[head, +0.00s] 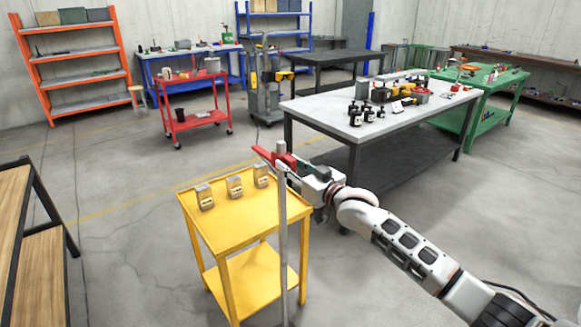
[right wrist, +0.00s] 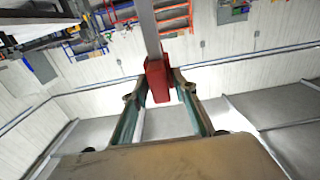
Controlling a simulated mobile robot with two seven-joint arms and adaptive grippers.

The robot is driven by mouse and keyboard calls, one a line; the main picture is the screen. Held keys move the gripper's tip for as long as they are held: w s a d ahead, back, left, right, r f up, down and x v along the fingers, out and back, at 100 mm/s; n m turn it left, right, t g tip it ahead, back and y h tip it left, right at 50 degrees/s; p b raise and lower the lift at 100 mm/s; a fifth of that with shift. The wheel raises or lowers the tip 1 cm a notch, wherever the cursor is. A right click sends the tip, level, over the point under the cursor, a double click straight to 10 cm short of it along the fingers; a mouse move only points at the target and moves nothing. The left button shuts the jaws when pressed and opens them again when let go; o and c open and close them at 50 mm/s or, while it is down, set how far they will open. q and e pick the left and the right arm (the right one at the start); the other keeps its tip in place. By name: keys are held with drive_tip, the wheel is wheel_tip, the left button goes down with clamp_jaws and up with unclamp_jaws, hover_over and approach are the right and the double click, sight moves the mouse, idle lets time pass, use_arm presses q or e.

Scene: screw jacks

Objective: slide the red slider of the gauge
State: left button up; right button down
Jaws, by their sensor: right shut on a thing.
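The gauge is a tall thin grey upright post (head: 283,245) in front of the yellow cart; its lower end runs toward the bottom edge of the head view. Its red slider (head: 275,157) is at the top of the visible post, with a pointed arm sticking out to the left. In the right wrist view the slider (right wrist: 158,82) is a red block around the grey bar (right wrist: 148,28). My right gripper (head: 293,165) is shut on the slider, with a finger on each side of it. The gripper partly hides the slider in the head view. My left gripper is not in view.
A yellow cart (head: 224,237) with three grey-tan blocks (head: 235,187) on top stands just behind the post. A grey workbench (head: 337,126) with black bottles and tools stands behind my right arm. A red cart (head: 191,123) is farther back.

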drive_tip(key=c, duration=1.9)
unclamp_jaws()
drive_tip(key=shift+r, duration=0.2)
drive_tip(key=shift+f, duration=0.1)
drive_tip(key=shift+s+d+f, duration=0.1)
drive_tip(key=shift+s+d, duration=0.25)
drive_tip(key=shift+s, duration=0.1)
drive_tip(key=v, duration=1.1)
drive_tip(key=s+d+f+m+h, duration=0.1)
drive_tip(key=s+d+f+h, duration=0.1)
drive_tip(key=s+f, duration=0.7)
drive_tip(key=s+d+f+m+h, duration=0.15)
drive_tip(key=s+f, duration=0.35)
drive_tip(key=f, duration=0.7)
drive_tip(key=s+d+f+g+h, duration=0.1)
drive_tip(key=s+d+f, duration=0.1)
drive_tip(key=s+f, duration=0.3)
drive_tip(key=s+d+f+g+h, duration=0.1)
drive_tip(key=s+d+f+h, duration=0.1)
drive_tip(key=s+f, duration=0.3)
drive_tip(key=s+d+f+g+h, duration=0.1)
drive_tip(key=s+d+f, duration=0.3)
drive_tip(key=s, duration=0.6)
drive_tip(key=shift+s+d+f+g, duration=0.2)
drive_tip(key=shift+s+f+g, duration=0.15)
drive_tip(key=shift+f, duration=0.35)
